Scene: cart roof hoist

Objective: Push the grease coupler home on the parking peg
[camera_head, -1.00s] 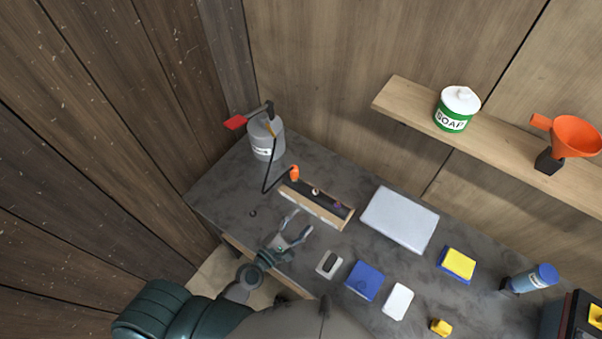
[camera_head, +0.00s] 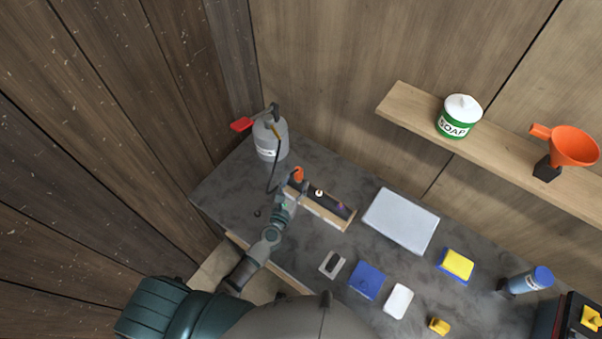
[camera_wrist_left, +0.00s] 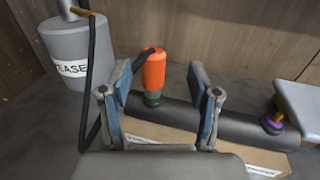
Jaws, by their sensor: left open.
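The orange grease coupler (camera_head: 298,174) stands upright at the left end of a dark rail on a wooden block (camera_head: 328,215). In the left wrist view the coupler (camera_wrist_left: 153,69) has a dark green collar (camera_wrist_left: 152,98) at its foot, where it meets the rail; the peg itself is hidden. A black hose runs from it to the grey grease canister (camera_head: 270,138). My left gripper (camera_head: 291,184) is open just in front of the coupler. In the left wrist view the coupler shows between the two fingers, beyond their tips, and neither finger visibly grips it. My right gripper is not in view.
A purple fitting (camera_wrist_left: 272,122) sits farther right on the rail. A pale grey box (camera_head: 401,219) lies right of the block. A shelf (camera_head: 400,106) runs along the back wall.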

